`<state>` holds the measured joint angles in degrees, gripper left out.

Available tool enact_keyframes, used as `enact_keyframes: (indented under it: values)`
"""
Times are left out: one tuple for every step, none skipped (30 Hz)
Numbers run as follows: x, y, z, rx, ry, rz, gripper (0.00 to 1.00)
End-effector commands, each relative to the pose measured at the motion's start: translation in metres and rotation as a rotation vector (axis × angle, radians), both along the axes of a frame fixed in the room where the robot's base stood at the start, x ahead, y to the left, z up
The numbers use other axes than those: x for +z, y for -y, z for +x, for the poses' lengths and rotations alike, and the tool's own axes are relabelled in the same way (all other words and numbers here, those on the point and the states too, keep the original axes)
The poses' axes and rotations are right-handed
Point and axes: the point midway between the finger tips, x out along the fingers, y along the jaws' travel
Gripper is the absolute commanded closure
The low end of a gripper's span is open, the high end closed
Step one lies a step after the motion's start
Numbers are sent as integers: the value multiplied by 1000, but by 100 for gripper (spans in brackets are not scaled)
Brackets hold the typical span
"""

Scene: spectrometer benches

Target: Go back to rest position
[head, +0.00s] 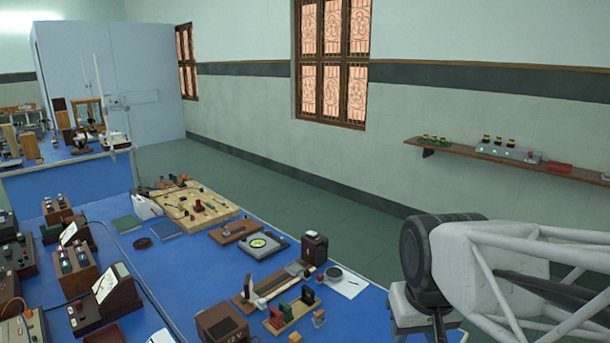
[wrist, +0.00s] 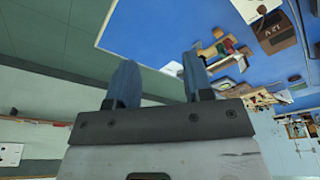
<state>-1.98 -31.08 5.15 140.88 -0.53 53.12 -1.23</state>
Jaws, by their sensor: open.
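My gripper (wrist: 160,80) shows in the wrist view with its two bluish fingers apart and nothing between them. Behind the gap are the green floor and the edge of the blue bench top (wrist: 130,22). In the head view my arm fills the lower right, beside the right edge of the blue bench (head: 345,315); the fingertips cannot be made out there.
A wall shelf (head: 480,150) carries small devices. Open floor (head: 335,200) lies between bench and wall.

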Motion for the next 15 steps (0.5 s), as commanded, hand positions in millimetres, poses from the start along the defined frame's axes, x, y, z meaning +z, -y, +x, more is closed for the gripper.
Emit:
enact_keyframes:
  values:
    - [-1,4,-11,-16,7,2,53]
    - [-1,5,-16,-24,9,2,53]
    - [-2,7,-22,-35,13,3,53]
    - [-2,8,-27,-42,15,4,53]
    - [-3,10,-31,-49,16,4,53]
    - [-4,11,-36,-58,19,5,53]
    - [-4,12,-39,-63,21,6,53]
    - [-5,13,-41,-67,23,6,53]
    - [-5,13,-44,-72,24,7,53]
    - [-6,14,-46,-75,24,7,53]
    - [-6,14,-47,-77,24,8,53]
    - [-7,14,-48,-79,24,8,53]
    - [-7,15,-49,-80,24,7,53]
    - [-7,15,-49,-80,24,7,53]
    - [-7,15,-50,-81,24,7,53]
